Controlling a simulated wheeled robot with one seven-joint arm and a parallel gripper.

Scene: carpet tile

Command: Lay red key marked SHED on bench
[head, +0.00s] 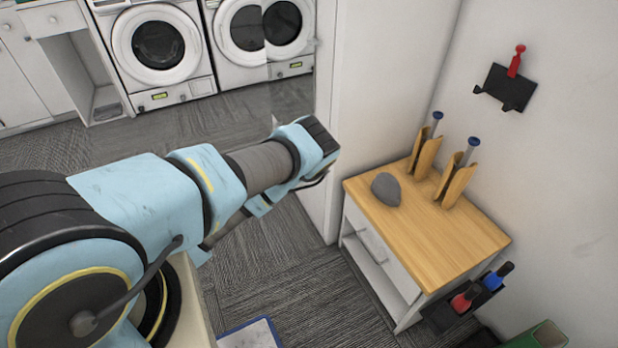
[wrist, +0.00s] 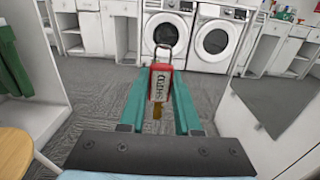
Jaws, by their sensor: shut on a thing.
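The red key (wrist: 161,74) has a red tag with a pale label reading SHED and a wire loop at its far end. It shows in the wrist view between the two teal fingers of my gripper (wrist: 159,98), which is shut on it. The key is held up in the air, clear of any surface. In the head view my arm hides the fingers and the key. The bench (head: 440,235) has a light wood top and a white body, and stands to the right of my arm's end. Part of its top also shows at the left of the wrist view (wrist: 14,142).
A grey stone-like lump (head: 386,189) and two wooden holders (head: 425,155) with blue-topped tools stand on the bench's back part. Its front part is bare. A black wall hook (head: 507,88) holds a red item. A black rack (head: 440,318) holds red and blue items. Washing machines (head: 160,45) stand behind.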

